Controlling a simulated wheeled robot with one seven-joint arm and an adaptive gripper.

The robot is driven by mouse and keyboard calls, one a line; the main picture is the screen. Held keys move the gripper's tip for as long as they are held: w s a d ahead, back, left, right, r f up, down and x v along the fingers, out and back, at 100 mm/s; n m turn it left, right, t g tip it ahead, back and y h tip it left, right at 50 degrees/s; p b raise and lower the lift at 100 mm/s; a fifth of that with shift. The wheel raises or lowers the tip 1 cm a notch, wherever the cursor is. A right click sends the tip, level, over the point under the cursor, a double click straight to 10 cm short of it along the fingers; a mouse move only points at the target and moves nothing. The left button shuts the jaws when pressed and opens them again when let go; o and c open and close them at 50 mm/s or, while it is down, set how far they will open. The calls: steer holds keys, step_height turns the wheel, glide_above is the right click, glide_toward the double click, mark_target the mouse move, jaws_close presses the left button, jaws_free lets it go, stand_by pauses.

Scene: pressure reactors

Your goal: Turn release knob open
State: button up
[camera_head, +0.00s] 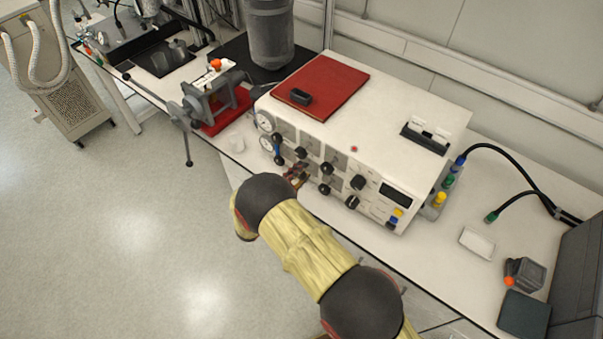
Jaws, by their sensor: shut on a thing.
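The white control box (365,120) stands on the bench and has several black knobs, two gauges and a small display on its front panel. My arm reaches up from the bottom of the view to this panel. My gripper (298,175) is at the lower left part of the panel and is shut on a knob there. The gripped knob is mostly hidden by the fingers and arm. Other black knobs (325,168) stand close beside and above the fingers. Labels are too small to read, so I cannot tell the knob's marking or how far it is turned.
A red folder (320,85) with a small black object lies on the box. A grey clamp device (212,98) on a red base stands to the left. Cables (505,155) and a small white tray (477,243) are to the right.

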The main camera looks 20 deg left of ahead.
steer(key=o, duration=1.2)
steer(key=shift+c, duration=0.2)
steer(key=shift+s+a, duration=0.1)
steer(key=v, duration=1.1)
steer(key=shift+s, duration=0.4)
steer(key=shift+a+f, duration=0.1)
